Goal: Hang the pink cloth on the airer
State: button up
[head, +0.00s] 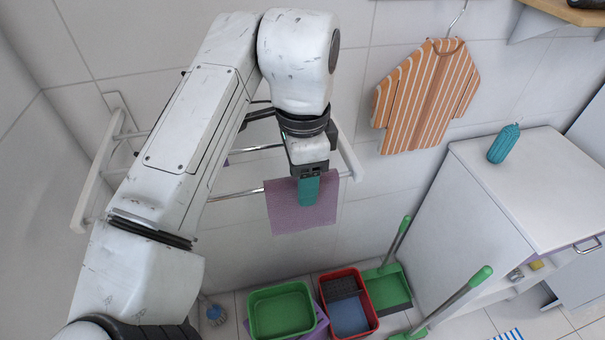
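The pink cloth (285,218), mauve in this light, hangs down at the right part of the airer's front bar and covers that stretch of it. Its top edge is level with the bar; whether it is folded over the bar cannot be told. The airer (236,194) is on the wall, with chrome bars between white side arms. My gripper (308,200) points down at the cloth, its teal fingers overlapping the cloth's upper middle. The fingers look close together, but whether they pinch the cloth is not clear. My arm hides much of the airer's left and middle.
A striped orange shirt (428,95) hangs on the wall at right. A white cabinet (490,200) with a teal ribbed object (504,143) stands beyond. Green (281,311) and red (373,314) bins and a green dustpan (388,288) are on the floor below.

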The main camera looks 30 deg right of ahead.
jog(key=shift+o, duration=0.4)
notch_tip(320, 180, up, 11)
jog(key=shift+b, duration=0.3)
jog(key=shift+f, duration=0.1)
